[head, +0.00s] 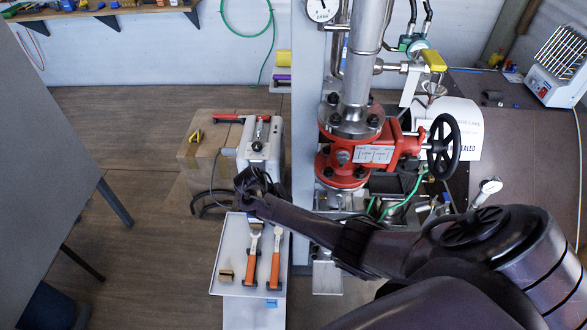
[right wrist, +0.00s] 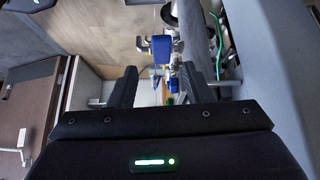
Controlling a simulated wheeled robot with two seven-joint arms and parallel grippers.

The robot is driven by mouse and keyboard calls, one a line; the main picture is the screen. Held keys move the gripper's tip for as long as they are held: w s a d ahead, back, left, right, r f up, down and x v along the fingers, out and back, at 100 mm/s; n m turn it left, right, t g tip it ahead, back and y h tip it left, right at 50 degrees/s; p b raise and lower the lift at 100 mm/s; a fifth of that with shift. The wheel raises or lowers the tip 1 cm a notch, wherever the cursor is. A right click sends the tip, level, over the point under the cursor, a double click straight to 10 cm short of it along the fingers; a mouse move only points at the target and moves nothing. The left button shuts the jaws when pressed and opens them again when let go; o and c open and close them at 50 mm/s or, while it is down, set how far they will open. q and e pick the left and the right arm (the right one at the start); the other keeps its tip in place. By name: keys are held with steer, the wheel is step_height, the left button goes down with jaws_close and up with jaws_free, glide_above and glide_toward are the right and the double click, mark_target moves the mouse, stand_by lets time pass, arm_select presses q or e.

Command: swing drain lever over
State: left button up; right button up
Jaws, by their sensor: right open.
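My right arm reaches in from the right in the head view, and its dark gripper (head: 252,183) is over the near end of a grey box-shaped device. In the right wrist view the right gripper (right wrist: 155,88) is open, with nothing between its fingers. A blue block-like part (right wrist: 161,48) on a metal fitting lies beyond the fingertips, apart from them. In the head view a yellow lever handle (head: 434,61) sits on the pipework right of the steel pipe. I cannot tell which part is the drain lever. My left gripper is not in view.
A red valve body (head: 372,153) with a black handwheel (head: 443,147) stands beside my right arm. A pale tray (head: 229,259) with orange-handled wrenches (head: 275,257) lies below the gripper. A cardboard box (head: 196,160) stands at left. The wooden floor (head: 140,165) is clear at left.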

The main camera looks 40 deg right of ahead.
steer(key=shift+m, duration=0.3)
steer(key=b+x, duration=0.6)
steer(key=x, duration=0.2)
steer(key=shift+d, duration=0.3)
steer(key=shift+r, duration=0.15)
steer(key=shift+p, duration=0.3)
steer(key=c, duration=0.8)
